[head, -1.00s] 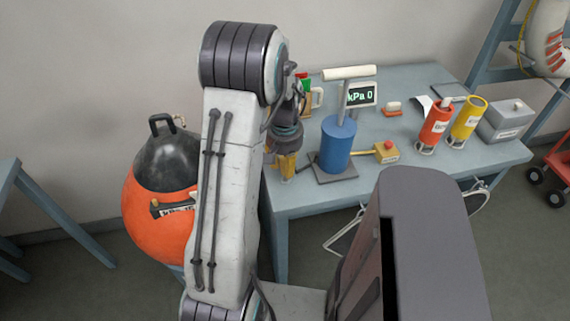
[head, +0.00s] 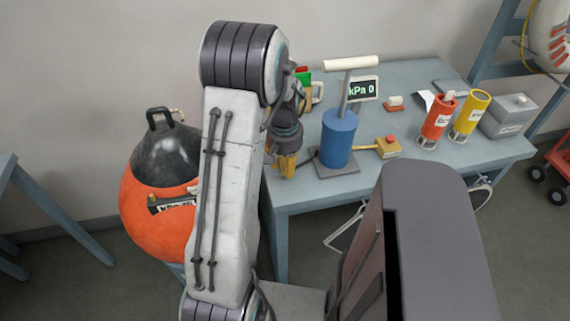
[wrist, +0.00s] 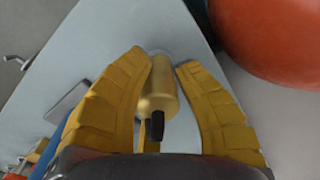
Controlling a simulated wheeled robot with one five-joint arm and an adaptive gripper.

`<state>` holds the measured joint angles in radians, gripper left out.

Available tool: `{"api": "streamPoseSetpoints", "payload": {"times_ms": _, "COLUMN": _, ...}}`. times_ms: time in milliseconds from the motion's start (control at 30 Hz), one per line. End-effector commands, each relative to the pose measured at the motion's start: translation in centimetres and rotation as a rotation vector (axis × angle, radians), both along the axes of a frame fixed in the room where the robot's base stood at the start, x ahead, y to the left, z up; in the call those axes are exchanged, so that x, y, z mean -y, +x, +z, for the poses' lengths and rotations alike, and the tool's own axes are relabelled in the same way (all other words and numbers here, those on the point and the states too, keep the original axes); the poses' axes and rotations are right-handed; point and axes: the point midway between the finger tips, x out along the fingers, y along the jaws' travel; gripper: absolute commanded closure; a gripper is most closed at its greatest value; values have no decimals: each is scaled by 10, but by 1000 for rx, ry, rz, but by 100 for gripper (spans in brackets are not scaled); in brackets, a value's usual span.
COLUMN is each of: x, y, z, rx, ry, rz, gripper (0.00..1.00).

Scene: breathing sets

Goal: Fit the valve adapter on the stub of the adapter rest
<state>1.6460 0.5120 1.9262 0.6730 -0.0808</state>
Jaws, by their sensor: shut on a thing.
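The brass valve adapter (wrist: 158,95) is between the yellow fingers of my gripper (wrist: 163,63) in the wrist view, with its dark stem toward the camera. My gripper is shut on it. The adapter's far end is over a pale round patch on the table corner, which may be the adapter rest (wrist: 161,52); the stub is hidden. I cannot tell whether they touch. In the head view my gripper (head: 285,166) is at the table's left end, beside the blue pump; the adapter cannot be made out there.
The blue pump (head: 338,139) stands close right of my gripper. A yellow box with a red button (head: 388,148), a kPa display (head: 361,90) and red and yellow cylinders (head: 437,117) are farther right on the table (head: 430,180). A large orange buoy (head: 150,215) is to the left.

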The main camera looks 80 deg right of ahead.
Motion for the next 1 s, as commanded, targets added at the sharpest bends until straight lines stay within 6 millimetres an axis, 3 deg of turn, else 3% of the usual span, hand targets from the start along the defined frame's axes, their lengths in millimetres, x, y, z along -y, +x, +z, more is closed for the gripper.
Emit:
{"api": "streamPoseSetpoints", "payload": {"times_ms": 300, "x": 0, "y": 0, "z": -10, "rx": 0, "ry": -1, "rz": 0, "gripper": 100}}
{"api": "streamPoseSetpoints", "payload": {"times_ms": 333, "x": 0, "y": 0, "z": -8, "rx": 0, "ry": -1, "rz": 0, "gripper": 68}}
{"api": "streamPoseSetpoints", "payload": {"times_ms": 567, "x": 0, "y": 0, "z": -8, "rx": 0, "ry": -1, "rz": 0, "gripper": 48}}
{"api": "streamPoseSetpoints", "payload": {"times_ms": 867, "x": 0, "y": 0, "z": -7, "rx": 0, "ry": 0, "rz": 0, "gripper": 46}}
{"api": "streamPoseSetpoints", "payload": {"times_ms": 1000, "x": 1, "y": 0, "z": 3, "rx": 0, "ry": -3, "rz": 0, "gripper": 46}}
